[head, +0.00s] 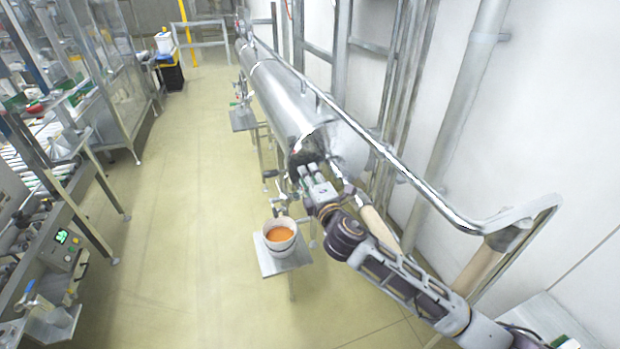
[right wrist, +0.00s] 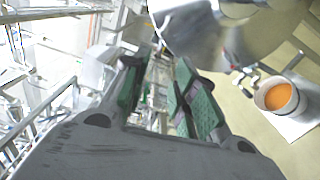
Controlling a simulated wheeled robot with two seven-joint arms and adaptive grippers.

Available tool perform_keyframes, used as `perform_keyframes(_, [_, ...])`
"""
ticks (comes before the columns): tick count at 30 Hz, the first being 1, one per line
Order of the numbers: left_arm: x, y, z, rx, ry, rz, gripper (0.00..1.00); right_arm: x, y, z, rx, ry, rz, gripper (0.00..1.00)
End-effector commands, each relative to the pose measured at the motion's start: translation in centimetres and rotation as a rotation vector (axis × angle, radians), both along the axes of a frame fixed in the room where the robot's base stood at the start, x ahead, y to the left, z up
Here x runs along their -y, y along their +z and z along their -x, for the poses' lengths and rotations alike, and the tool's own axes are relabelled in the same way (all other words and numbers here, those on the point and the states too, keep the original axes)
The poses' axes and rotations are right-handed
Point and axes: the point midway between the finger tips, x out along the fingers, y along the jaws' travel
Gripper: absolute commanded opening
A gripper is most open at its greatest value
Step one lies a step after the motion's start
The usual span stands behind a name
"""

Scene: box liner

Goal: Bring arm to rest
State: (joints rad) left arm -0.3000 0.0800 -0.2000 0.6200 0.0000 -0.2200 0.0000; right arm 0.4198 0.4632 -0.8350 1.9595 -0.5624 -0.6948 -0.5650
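My right arm reaches in from the lower right in the head view. Its gripper (head: 307,173) is beside the near end of the large shiny metal cylinder (head: 278,92), above and a little right of a white container of orange liquid (head: 280,236). In the right wrist view the two green-padded fingers of the gripper (right wrist: 160,78) stand apart with nothing between them. The container (right wrist: 277,97) shows at the right there, clear of the fingers. Whether the fingers touch the cylinder (right wrist: 215,30) I cannot tell. My left gripper is in neither view.
The container stands on a small metal shelf (head: 296,261). A bent metal rail (head: 420,190) runs close along the right side of my arm, by the white wall. A conveyor frame (head: 95,180) stands at the left. The floor (head: 190,200) between is clear.

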Motion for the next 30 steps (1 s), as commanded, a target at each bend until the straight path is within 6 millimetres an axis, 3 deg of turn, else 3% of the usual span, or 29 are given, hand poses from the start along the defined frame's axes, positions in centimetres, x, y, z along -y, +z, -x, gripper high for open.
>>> perform_keyframes(15, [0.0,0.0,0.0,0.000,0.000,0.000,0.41,0.0,0.0,0.1,0.000,0.000,-0.001,0.28])
perform_keyframes(20, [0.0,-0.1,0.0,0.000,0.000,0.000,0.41,0.4,-1.2,-0.3,-0.023,-0.008,-0.011,0.28])
perform_keyframes(26, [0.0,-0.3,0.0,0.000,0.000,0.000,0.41,2.1,-6.3,-1.8,-0.119,-0.044,-0.054,0.28])
perform_keyframes(30, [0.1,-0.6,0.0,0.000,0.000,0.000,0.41,4.0,-12.1,-2.8,-0.225,-0.086,-0.108,0.28])
